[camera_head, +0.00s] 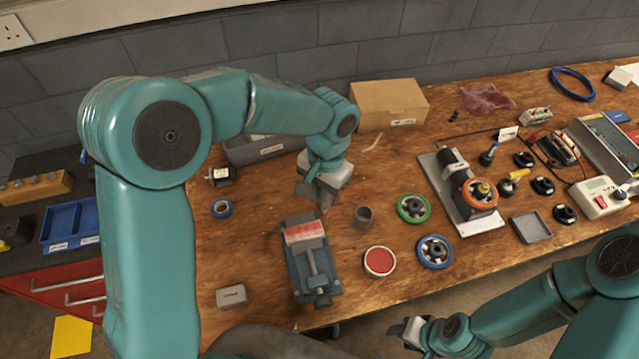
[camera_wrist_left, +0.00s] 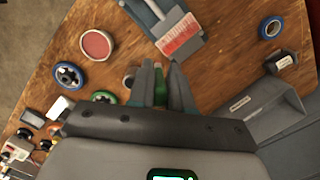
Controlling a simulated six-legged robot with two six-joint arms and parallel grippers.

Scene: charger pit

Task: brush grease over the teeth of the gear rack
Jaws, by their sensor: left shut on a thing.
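The gear rack (camera_head: 305,231) lies across the jaws of a grey-blue vise (camera_head: 312,270), its upper face mostly red with pale streaks. It also shows in the left wrist view (camera_wrist_left: 181,38). An open round tin of red grease (camera_head: 380,261) stands right of the vise; the left wrist view shows it too (camera_wrist_left: 96,44). My left gripper (camera_head: 325,203) is above the bench, behind the vise and apart from it. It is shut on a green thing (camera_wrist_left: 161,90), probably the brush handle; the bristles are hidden. My right gripper (camera_head: 408,331) is at the front edge; its opening is unclear.
A grey cup (camera_head: 364,218) stands between the vise and a green-rimmed wheel (camera_head: 413,208). A blue-rimmed wheel (camera_head: 435,251) is right of the tin. A blue tape roll (camera_head: 221,208) and a small grey box (camera_head: 232,296) lie left. A cardboard box (camera_head: 390,103) is at the back.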

